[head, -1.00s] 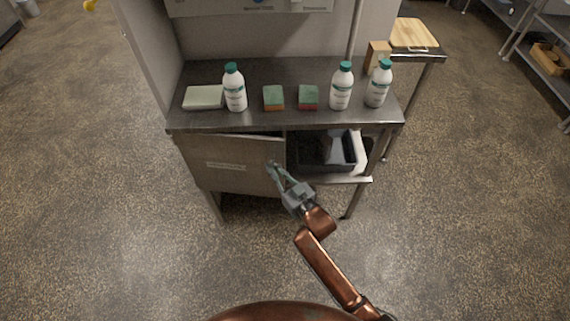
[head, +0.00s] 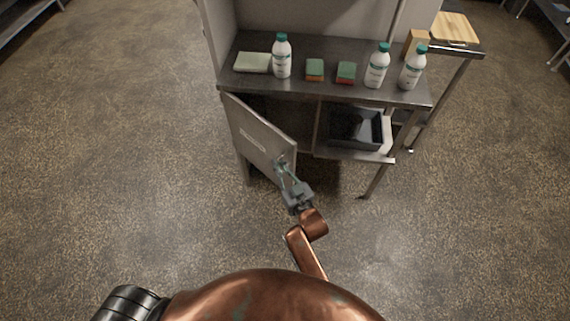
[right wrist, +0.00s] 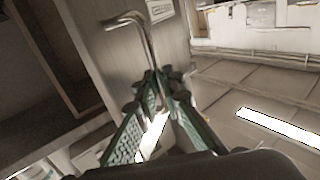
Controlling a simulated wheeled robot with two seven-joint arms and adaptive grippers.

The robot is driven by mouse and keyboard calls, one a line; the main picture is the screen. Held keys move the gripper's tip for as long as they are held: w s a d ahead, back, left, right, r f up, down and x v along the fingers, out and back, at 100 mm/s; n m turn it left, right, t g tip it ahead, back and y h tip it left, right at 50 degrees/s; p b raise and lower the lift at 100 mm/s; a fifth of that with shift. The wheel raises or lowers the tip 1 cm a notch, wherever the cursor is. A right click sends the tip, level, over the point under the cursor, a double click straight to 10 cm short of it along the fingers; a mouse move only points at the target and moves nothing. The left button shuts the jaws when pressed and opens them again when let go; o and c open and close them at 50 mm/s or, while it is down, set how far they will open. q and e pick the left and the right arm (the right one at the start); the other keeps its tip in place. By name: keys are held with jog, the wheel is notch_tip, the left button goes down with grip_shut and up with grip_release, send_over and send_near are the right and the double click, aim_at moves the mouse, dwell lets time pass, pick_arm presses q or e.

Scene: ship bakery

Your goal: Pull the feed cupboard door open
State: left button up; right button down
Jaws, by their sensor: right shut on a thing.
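The feed cupboard door (head: 257,134) is a grey panel with a pale label, hinged at its left side under the metal worktop. It stands partly open, swung out toward me, with a dark gap behind its right edge. My right gripper (head: 283,168) is at the door's free edge, shut on the door handle. In the right wrist view the handle (right wrist: 142,35) is a bent metal bar, and the gripper's green-padded fingers (right wrist: 160,98) close around its lower part. The door panel (right wrist: 135,60) stands behind it. My left gripper is not in view.
The worktop (head: 300,82) holds white bottles (head: 281,57) and sponges (head: 315,69). A dark bin (head: 356,129) sits on the open shelf right of the cupboard. A side table with a wooden board (head: 453,28) stands at right. The floor in front is clear.

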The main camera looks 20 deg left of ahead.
jog(key=shift+a, duration=0.1)
jog(key=c, duration=2.3)
grip_release()
jog(key=shift+c, duration=0.2)
jog(key=v, duration=1.2)
jog(key=shift+c, duration=0.6)
